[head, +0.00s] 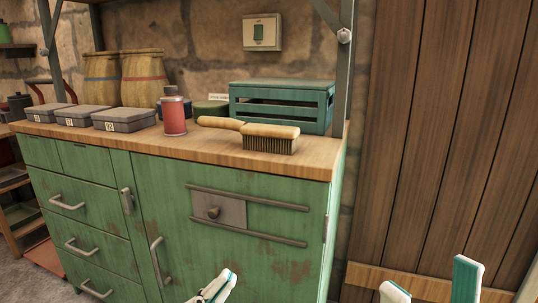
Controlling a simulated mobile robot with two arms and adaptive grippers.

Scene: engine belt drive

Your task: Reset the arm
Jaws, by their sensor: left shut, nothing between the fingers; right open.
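My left gripper (222,284) shows at the bottom of the head view, in front of the green cabinet's lower doors. Its fingers are together and hold nothing. My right gripper (431,287) shows at the bottom right, in front of the wooden wall panel. Its fingertips stand wide apart with nothing between them. Only the finger ends of both grippers are in view; the arms are out of frame.
The green cabinet (255,195) stands ahead. Its wooden top holds a brush (268,131), a red canister (174,115), a green crate (282,95), several grey boxes (124,120) and two sacks (143,75). A plank panel (450,120) is at the right.

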